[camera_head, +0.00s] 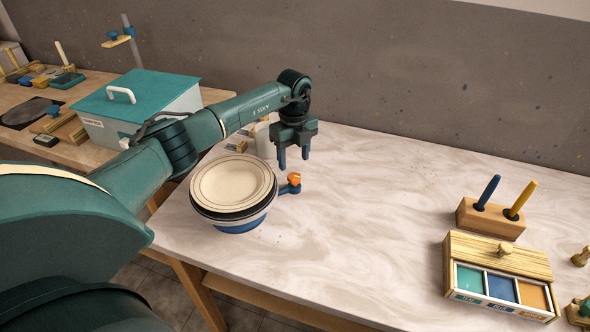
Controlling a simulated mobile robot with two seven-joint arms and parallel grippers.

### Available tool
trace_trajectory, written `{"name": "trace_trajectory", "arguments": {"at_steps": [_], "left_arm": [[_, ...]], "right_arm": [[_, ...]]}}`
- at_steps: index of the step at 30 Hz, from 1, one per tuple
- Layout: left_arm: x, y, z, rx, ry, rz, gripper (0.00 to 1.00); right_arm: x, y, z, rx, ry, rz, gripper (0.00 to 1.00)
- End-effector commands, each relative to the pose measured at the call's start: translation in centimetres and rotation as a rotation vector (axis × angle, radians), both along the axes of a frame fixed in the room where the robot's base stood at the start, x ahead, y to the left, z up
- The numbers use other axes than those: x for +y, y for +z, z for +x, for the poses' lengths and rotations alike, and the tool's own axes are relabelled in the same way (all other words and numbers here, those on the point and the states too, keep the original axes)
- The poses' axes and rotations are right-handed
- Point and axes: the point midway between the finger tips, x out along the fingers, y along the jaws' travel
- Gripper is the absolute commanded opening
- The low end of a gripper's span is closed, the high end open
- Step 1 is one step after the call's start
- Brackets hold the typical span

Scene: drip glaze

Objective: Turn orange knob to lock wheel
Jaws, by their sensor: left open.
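The orange knob (294,178) sits on a small blue arm that sticks out to the right of the wheel. The wheel (238,225) has a blue and white base and a dark rim, and carries a cream round plate (233,183) with thin dark rings. My left gripper (293,163) is open, fingers pointing down, above and just behind the knob. Its fingers look empty and apart from the knob. My right gripper is not in view.
A wooden block (490,219) holds a blue and a yellow tool at the right. A wooden box (497,262) with coloured compartments stands in front of it. A teal-lidded box (140,95) is on the left table. The marble tabletop's middle (370,220) is clear.

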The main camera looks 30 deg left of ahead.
Motion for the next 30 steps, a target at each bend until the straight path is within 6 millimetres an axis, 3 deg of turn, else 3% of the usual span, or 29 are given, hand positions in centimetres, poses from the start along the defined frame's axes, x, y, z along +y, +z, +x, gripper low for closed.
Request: {"name": "trace_trajectory", "arguments": {"at_steps": [3,9,21,30], "left_arm": [[-0.1,-2.4,-0.1,0.003,0.0,-0.001,0.55],[-0.1,-4.9,0.0,0.0,-0.001,-0.001,0.55],[-0.1,-5.7,0.0,-0.001,-0.002,-0.001,0.55],[-0.1,-5.7,0.0,-0.001,-0.002,-0.002,0.31]], "right_arm": [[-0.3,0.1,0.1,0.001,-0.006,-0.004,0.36],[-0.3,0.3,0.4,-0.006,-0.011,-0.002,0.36],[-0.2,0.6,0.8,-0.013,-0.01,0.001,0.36],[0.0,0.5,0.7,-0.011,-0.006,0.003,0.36]]}}
